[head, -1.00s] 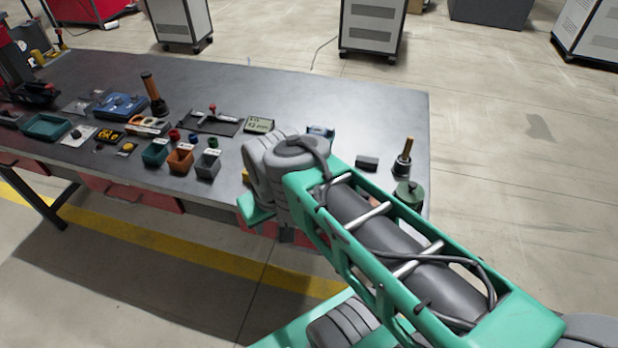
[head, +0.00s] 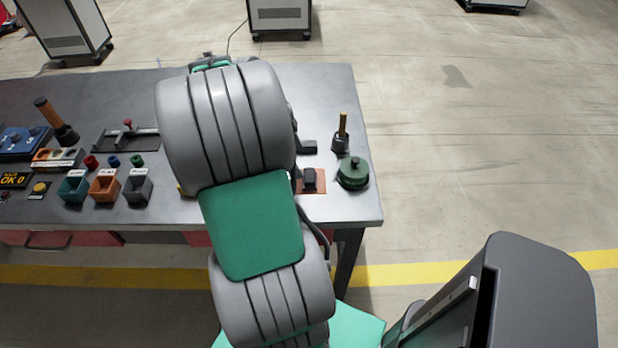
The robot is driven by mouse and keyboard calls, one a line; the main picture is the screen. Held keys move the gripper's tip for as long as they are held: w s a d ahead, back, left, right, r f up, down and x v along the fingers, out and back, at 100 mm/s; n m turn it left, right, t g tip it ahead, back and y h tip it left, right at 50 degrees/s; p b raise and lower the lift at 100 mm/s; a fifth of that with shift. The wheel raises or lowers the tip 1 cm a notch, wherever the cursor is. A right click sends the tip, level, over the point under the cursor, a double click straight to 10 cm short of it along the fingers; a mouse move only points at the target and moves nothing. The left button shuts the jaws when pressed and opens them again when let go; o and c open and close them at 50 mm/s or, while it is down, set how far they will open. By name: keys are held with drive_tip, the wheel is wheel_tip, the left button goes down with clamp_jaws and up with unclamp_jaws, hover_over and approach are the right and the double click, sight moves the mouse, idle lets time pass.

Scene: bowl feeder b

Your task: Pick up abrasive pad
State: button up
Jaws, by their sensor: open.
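A flat reddish-brown square (head: 318,187) lies near the right front of the grey table, just right of my arm; it may be the abrasive pad. A small dark block (head: 309,178) sits on or over it, and my arm is close to its left edge. Another dark grey flat block (head: 309,147) lies a little behind it, so I cannot tell for sure which one is the pad.
A round green-topped object (head: 353,173) and a holder with an upright brass-coloured rod (head: 342,134) stand at the right. The table (head: 345,208) ends just right of these things.

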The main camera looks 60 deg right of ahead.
sight(309, 174)
drive_tip(key=x, duration=0.7)
drive_tip(key=shift+d+p, duration=0.15)
drive_tip(key=shift+p, duration=0.15)
drive_tip(key=shift+r, duration=0.1)
clamp_jaws()
drive_tip(key=shift+r+b, duration=0.35)
drive_tip(key=shift+r, duration=1.15)
drive_tip(key=s+a+r, duration=0.9)
drive_tip(key=a+r, duration=0.1)
drive_tip(key=shift+s+a, duration=0.2)
drive_tip(key=shift+s, duration=0.05)
